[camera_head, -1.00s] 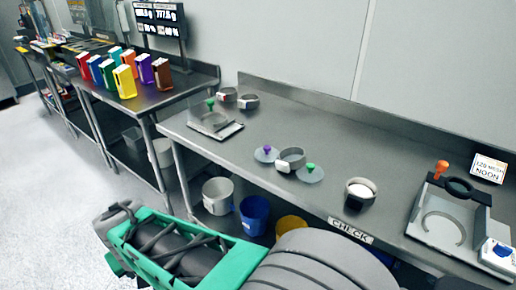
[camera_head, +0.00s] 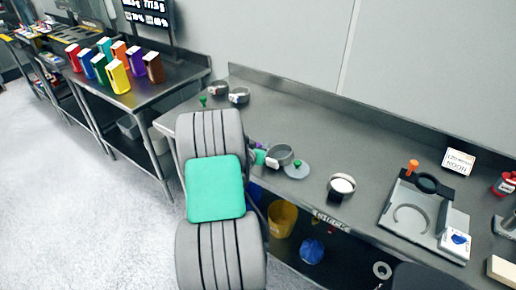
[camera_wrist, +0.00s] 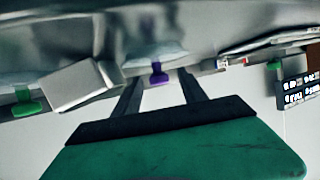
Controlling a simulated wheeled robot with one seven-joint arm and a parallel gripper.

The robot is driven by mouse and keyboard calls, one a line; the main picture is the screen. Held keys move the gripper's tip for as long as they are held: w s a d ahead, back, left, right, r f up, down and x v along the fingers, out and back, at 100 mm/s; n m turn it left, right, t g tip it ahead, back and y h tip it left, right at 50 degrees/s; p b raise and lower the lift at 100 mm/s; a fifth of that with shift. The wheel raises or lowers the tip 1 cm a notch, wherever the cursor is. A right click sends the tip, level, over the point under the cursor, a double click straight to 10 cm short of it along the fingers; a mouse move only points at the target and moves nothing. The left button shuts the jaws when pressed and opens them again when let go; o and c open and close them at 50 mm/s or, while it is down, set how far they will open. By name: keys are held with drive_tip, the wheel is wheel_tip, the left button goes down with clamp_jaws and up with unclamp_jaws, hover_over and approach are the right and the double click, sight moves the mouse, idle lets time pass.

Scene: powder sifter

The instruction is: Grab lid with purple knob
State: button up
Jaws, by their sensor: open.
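The purple knob (camera_wrist: 157,73) of the lid (camera_wrist: 150,52) shows in the wrist view, which looks inverted, with the worktop along the top. My gripper (camera_wrist: 160,80) is open, with one finger on each side of the knob in this view. I cannot tell whether the knob is fully between the fingers or still beyond their tips. No contact is clear. In the head view my arm covers most of this lid and my gripper, left of the grey ring (camera_head: 279,155).
A lid with a green knob (camera_head: 297,170) lies right of the ring, close by. A bowl with white content (camera_head: 342,185) stands further right, before a stand with an orange knob (camera_head: 412,168).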

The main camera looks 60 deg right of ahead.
drive_tip(key=shift+d+f, duration=0.2)
drive_tip(key=shift+d, duration=0.25)
drive_tip(key=shift+c, duration=0.4)
drive_tip(key=shift+w, duration=0.1)
clamp_jaws()
